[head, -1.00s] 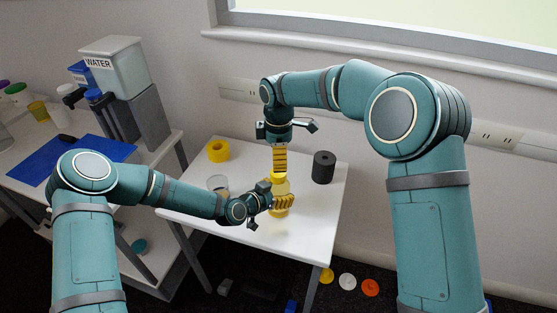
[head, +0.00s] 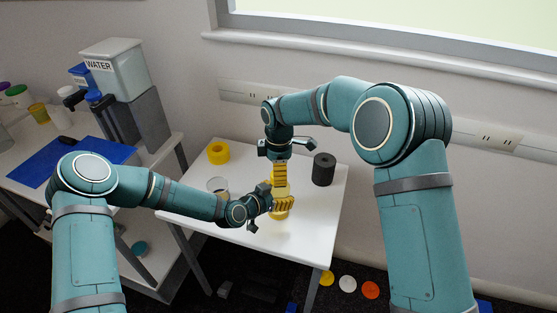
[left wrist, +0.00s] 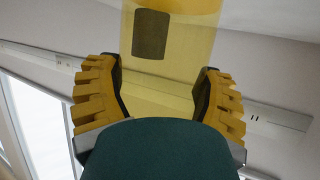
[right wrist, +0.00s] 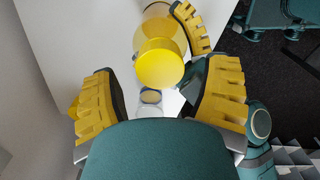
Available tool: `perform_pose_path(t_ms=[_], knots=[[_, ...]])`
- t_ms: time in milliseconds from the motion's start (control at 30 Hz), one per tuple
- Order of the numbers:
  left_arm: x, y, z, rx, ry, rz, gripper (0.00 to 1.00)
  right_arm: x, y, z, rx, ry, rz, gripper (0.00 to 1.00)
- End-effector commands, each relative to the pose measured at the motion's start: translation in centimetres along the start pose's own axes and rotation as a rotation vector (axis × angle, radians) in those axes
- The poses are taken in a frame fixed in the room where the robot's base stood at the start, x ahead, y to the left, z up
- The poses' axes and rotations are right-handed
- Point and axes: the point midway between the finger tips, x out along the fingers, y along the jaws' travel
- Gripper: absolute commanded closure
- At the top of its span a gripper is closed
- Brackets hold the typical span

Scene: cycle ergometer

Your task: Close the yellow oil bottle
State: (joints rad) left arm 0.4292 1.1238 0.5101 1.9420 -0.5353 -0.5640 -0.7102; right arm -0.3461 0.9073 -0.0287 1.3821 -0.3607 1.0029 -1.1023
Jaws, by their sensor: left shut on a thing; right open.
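The yellow oil bottle (head: 279,214) stands on the white table. In the left wrist view its translucent yellow body (left wrist: 165,80) lies between the fingers of my left gripper (head: 285,201), which is shut on it from the side. In the right wrist view a round solid yellow lid (right wrist: 160,65) is at the top of the bottle (right wrist: 156,30); I cannot tell how firmly it sits. My right gripper (head: 280,185) points down over the bottle. It is open, with the lid beyond and between its fingers. The fingers hide much of the bottle in the head view.
On the table are a yellow ring-shaped roll (head: 218,152), a clear cup (head: 217,185) and a dark cylinder (head: 323,168). A side bench with a water container (head: 115,67) and a blue mat (head: 70,160) is at left. Coloured discs (head: 347,283) lie on the floor.

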Motion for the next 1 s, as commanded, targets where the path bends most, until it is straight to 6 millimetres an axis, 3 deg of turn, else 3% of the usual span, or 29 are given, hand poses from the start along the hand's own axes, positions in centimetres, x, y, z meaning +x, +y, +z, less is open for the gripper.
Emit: perform_pose_path(t_ms=[200, 567, 767, 867, 900, 933, 1000], knots=[[0.0, 0.0, 0.0, 0.000, -0.001, 0.000, 1.00, 1.9, 0.0, 0.0, 0.000, 0.000, 0.000, 0.24], [0.0, 0.0, 0.0, 0.000, -0.001, 0.000, 1.00, 2.1, 0.0, 0.0, 0.000, 0.000, 0.000, 0.27], [0.0, 0.0, 0.0, 0.000, -0.001, 0.000, 1.00, 2.1, 0.0, 0.0, -0.001, 0.000, 0.000, 0.97], [0.0, 0.0, 0.0, 0.000, -0.001, 0.000, 1.00, 2.1, 0.0, 0.0, -0.001, 0.000, 0.000, 0.98], [0.0, 0.0, 0.0, -0.001, -0.001, 0.000, 1.00, 2.1, 0.0, 0.0, -0.001, 0.000, 0.000, 0.98], [0.0, 0.0, 0.0, -0.001, -0.001, 0.000, 1.00, 2.1, 0.0, 0.0, -0.001, 0.000, 0.000, 0.42], [0.0, 0.0, 0.0, 0.000, -0.001, 0.000, 1.00, 2.1, 0.0, 0.0, -0.001, 0.000, 0.000, 0.27]])
